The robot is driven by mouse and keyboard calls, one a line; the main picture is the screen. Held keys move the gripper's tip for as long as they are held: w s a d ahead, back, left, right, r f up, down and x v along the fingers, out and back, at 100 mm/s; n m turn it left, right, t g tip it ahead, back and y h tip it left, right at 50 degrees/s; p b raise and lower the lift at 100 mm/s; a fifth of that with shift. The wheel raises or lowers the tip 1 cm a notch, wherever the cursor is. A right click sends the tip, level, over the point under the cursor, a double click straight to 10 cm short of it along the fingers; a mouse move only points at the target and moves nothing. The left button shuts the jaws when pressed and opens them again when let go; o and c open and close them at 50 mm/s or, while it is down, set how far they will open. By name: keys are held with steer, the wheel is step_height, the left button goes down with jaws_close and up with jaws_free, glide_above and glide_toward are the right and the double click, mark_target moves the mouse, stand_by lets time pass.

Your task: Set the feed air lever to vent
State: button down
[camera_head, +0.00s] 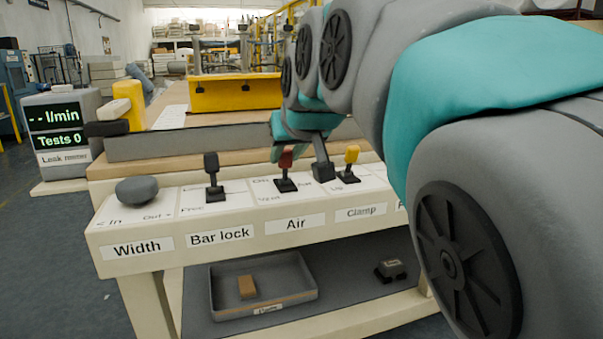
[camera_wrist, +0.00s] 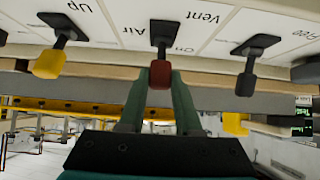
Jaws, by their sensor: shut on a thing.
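The feed air lever is the red-knobbed lever (camera_head: 286,160) on the panel labelled Air (camera_head: 295,224). Its red knob also shows in the wrist view (camera_wrist: 160,75), between the two green fingers of my gripper (camera_wrist: 160,88). My gripper (camera_head: 282,150) is shut on the knob. The stem leans toward the side marked On, away from the side marked Vent. In the head view my arm and gripper hide part of the panel behind the lever.
The black Bar lock lever (camera_head: 212,175) stands left of the red lever, and the yellow Clamp lever (camera_head: 351,160) stands close on its right. A round grey Width knob (camera_head: 137,190) is at far left. A tray (camera_head: 300,297) sits on the shelf below.

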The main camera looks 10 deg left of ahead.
steer(key=shift+s+d+f+t+y+b, duration=0.2)
steer(key=shift+s+f+t+y+b, duration=0.3)
steer(key=shift+b, duration=0.6)
steer(key=shift+r+t+b, duration=0.25)
steer(key=shift+t+b, duration=0.1)
steer(key=shift+t, duration=0.05)
steer(key=shift+w, duration=0.1)
steer(key=c, duration=0.6)
jaws_free()
steer(key=shift+r, duration=0.1)
steer(key=shift+d, duration=0.1)
